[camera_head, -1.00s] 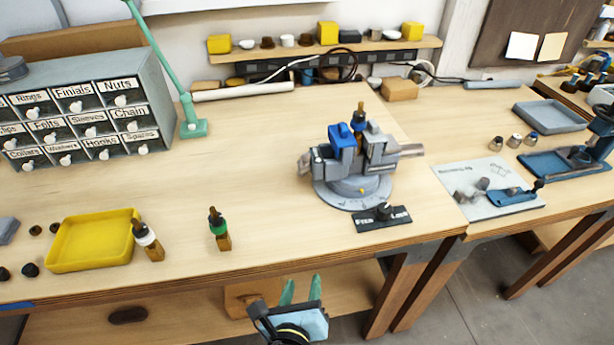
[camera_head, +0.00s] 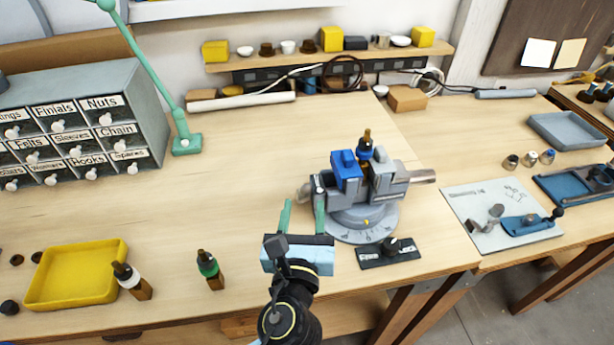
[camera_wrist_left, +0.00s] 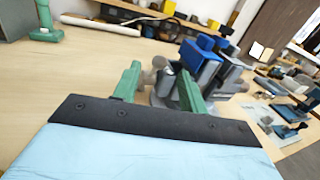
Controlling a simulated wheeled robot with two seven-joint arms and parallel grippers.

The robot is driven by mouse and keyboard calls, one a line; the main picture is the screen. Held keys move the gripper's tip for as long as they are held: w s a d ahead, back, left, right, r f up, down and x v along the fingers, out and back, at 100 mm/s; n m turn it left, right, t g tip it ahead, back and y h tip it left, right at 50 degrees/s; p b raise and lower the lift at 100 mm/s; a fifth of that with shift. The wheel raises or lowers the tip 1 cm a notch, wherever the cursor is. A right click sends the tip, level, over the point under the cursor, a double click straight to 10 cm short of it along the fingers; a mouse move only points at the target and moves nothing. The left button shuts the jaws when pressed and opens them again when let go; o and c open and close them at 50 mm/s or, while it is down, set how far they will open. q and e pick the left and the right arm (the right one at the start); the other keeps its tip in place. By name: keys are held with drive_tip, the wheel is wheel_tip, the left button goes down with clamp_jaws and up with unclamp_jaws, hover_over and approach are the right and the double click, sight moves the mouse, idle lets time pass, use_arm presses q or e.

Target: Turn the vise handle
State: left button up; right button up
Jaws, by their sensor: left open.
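The grey vise (camera_head: 384,186) with blue jaw parts stands on its round base on the bench. A dark bottle-like piece with a brown tip (camera_head: 366,142) stands up at its jaws. A grey handle end (camera_head: 304,194) sticks out on the vise's left side. My left gripper (camera_head: 302,204) is open, its two green fingers pointing at that side of the vise. In the left wrist view the handle end (camera_wrist_left: 150,76) shows between or just beyond the fingertips (camera_wrist_left: 158,72); I cannot tell whether they touch it. My right gripper is not in view.
A black plate with a knob (camera_head: 390,252) lies in front of the vise. A green-banded bottle (camera_head: 210,268), a white-banded bottle (camera_head: 132,280) and a yellow tray (camera_head: 78,272) are to the left. The bench middle behind my gripper is clear.

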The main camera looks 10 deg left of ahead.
sight(307, 185)
use_arm(q)
drive_tip(key=w, duration=0.6)
drive_tip(key=shift+w+a, duration=0.1)
drive_tip(key=shift+w, duration=0.85)
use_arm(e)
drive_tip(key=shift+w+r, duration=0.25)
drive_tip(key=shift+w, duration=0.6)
use_arm(q)
drive_tip(key=shift+c, duration=0.4)
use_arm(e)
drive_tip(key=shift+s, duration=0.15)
use_arm(q)
clamp_jaws()
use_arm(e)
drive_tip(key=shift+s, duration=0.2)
